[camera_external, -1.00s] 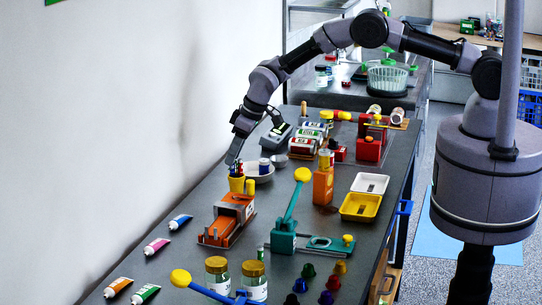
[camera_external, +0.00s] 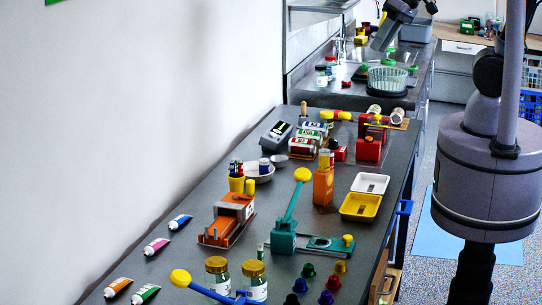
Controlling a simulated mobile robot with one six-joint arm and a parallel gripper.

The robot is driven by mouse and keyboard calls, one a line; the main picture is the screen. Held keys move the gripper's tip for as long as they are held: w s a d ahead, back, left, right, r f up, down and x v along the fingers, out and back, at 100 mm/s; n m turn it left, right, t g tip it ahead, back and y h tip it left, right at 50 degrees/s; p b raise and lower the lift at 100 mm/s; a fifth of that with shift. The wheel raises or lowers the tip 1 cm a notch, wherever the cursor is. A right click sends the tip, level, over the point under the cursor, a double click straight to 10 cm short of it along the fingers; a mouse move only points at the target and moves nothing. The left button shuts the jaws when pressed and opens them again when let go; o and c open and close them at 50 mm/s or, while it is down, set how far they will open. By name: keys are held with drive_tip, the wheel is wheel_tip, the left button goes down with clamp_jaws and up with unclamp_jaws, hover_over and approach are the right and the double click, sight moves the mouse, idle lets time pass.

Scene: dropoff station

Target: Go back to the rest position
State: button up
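The end of my arm, with what looks like my gripper (camera_external: 383,40), shows at the top of the external view. It hangs high, in front of the far counter, and points down and to the left. It is small and partly cut off by the top edge, so I cannot see whether its fingers are open or shut. No object shows in it.
The long grey table (camera_external: 190,262) carries an orange machine (camera_external: 229,218), a teal lever press (camera_external: 284,238), white (camera_external: 370,183) and yellow (camera_external: 360,207) trays, tubes, jars and a red machine (camera_external: 369,148). A green basket (camera_external: 387,78) stands on the far counter. The space above the near table is clear.

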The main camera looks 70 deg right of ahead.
drive_tip(key=s+f, duration=0.2)
drive_tip(key=s, duration=0.5)
drive_tip(key=shift+s+a+f+m, duration=0.2)
drive_tip(key=shift+s+a+m, duration=0.05)
drive_tip(key=shift+m, duration=0.15)
wheel_tip(320, 180, down, 19)
drive_tip(key=b, duration=1.9)
drive_tip(key=shift+f, duration=0.1)
